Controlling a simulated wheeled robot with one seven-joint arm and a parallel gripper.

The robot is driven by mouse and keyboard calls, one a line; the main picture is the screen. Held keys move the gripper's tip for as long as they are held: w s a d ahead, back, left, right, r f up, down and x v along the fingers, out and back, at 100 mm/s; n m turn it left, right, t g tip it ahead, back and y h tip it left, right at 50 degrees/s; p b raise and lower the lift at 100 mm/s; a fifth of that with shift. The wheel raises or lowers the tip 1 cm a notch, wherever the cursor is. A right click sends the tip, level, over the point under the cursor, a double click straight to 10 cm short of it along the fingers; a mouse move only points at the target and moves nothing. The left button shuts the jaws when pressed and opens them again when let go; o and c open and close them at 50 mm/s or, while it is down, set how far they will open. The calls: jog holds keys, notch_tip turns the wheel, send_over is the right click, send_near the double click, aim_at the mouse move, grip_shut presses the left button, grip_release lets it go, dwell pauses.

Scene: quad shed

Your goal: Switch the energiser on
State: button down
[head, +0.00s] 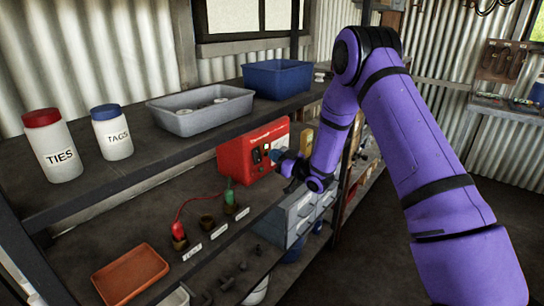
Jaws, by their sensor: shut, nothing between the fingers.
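The energiser is a red box (246,155) on the middle shelf, under the upper shelf. Its front carries a dark panel with small switches (257,154), too small to read for on or off. My gripper (277,157) is shut and empty, right at the energiser's front beside the panel. I cannot tell whether the fingertips touch it. My purple arm comes in from the right, and my wrist hides part of the energiser's right side.
An orange tray (131,274) lies at the left. The upper shelf holds two jars, a grey tray (202,118) and a blue bin (276,80). Grey drawers (297,212) sit below.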

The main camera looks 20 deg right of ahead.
jog(key=s+d+r, duration=0.1)
jog(key=s+d, duration=0.3)
jog(key=s, duration=0.2)
jog(key=shift+s+d+r, duration=0.15)
jog(key=shift+d+r, duration=0.2)
jog(key=shift+r, duration=0.05)
jog(key=s+d+r+m+g+h, duration=0.15)
jog(key=s+r+h, duration=0.3)
jog(key=r, duration=0.55)
jog(key=s+d+r+m+g+h, duration=0.1)
jog(key=s+d+r+m+h, duration=0.2)
jog(key=r+h, duration=0.5)
jog(key=s+r+m+g, duration=0.1)
jog(key=s+r+g, duration=0.1)
jog(key=s, duration=0.9)
jog(key=s+a+r+g, duration=0.1)
jog(key=s+r+g, duration=0.1)
jog(key=s, duration=1)
jog(key=s+r+m+g, duration=0.1)
jog(key=s+g, duration=0.3)
jog(key=s, duration=0.7)
jog(key=shift+s+a+r+m+y, duration=0.25)
jog(key=shift+a+r+m+y, duration=0.1)
jog(key=shift+a+r+y, duration=0.1)
